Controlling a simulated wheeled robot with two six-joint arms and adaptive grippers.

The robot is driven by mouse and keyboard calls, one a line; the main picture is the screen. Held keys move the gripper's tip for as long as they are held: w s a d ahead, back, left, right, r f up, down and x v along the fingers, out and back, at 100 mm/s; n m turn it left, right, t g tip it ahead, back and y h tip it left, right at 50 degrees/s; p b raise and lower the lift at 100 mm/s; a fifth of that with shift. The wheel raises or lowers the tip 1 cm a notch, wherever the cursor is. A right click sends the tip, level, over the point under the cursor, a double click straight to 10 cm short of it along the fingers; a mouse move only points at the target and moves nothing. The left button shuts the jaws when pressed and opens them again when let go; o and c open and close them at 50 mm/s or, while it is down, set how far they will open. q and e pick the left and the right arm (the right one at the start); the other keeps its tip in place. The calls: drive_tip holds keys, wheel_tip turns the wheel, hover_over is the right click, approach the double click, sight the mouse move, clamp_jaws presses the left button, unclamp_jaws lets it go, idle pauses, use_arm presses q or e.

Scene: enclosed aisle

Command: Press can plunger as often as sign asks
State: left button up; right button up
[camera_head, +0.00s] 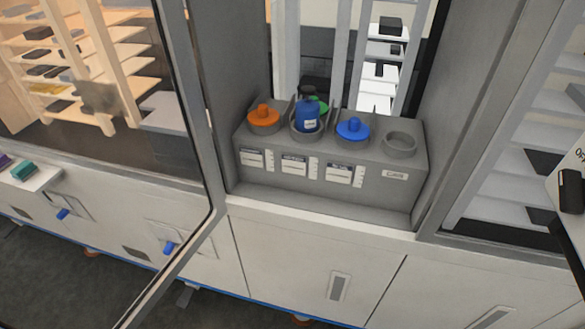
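A grey rack (408,168) stands in the recess between two uprights, with a row of round wells along its top. An orange knobbed piece (263,117) sits in the left well. A dark blue can-like container (307,118) with a small pale label stands in the second well, with a green part and a dark part showing behind its top. A blue knobbed piece (353,129) sits in the third well. The right well (400,142) looks empty. Labels (294,164) on the rack's front are too small to read. Neither gripper is in view.
A glass door (190,120) with a grey frame stands at left, before wooden shelves. A white ledge (30,180) holds a teal piece (22,169). White cabinet fronts (290,260) lie below the rack. A white panel with partly cut-off lettering and a black block (571,191) juts in at right.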

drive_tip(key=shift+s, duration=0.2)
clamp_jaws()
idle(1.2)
